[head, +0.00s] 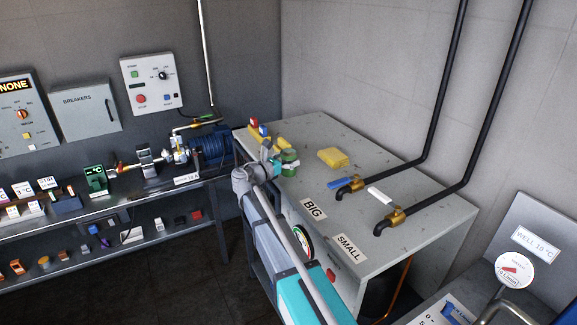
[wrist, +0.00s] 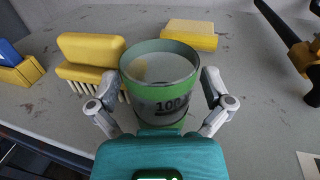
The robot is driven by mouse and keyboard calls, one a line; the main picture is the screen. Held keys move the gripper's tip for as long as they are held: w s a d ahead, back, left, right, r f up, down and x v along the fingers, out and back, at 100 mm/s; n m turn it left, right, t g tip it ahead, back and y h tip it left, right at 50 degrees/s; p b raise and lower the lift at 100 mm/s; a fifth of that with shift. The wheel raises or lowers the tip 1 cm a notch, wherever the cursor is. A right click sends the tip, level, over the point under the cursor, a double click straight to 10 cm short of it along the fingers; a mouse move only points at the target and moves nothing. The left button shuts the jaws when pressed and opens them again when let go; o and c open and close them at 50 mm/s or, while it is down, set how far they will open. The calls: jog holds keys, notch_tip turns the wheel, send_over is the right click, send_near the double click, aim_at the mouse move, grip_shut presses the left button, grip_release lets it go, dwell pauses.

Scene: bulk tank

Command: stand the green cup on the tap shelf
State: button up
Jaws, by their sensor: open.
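The green cup (head: 289,168) stands upright on the grey top (head: 325,135) near its left edge. In the wrist view the cup (wrist: 160,105) is clear-walled with green bands and is marked 100. My gripper (head: 274,158) is open. Its fingers (wrist: 160,82) are on either side of the cup in the wrist view; I cannot tell whether they touch it. Two brass taps, one with a blue lever (head: 340,183) and one with a white lever (head: 379,194), sit to the right on the same top, near labels BIG and SMALL. No surface is clearly marked as the tap shelf.
A yellow sponge (head: 333,158) lies behind the cup, and a yellow brush (wrist: 92,55) stands just left of it. A holder with blue and red items (head: 259,131) is at the back left corner. Black pipes (head: 438,110) rise from the taps.

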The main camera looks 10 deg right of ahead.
dwell(0.3)
jog(key=c, duration=0.9)
jog(key=shift+r, duration=0.1)
jog(key=shift+r+p, duration=0.95)
jog(key=shift+p, duration=0.1)
jog(key=s+r+p, duration=0.3)
jog(key=s, duration=0.1)
jog(key=s+r+p, duration=0.4)
jog(key=s, duration=0.1)
jog(key=s+r+p, duration=0.4)
jog(key=s, duration=0.1)
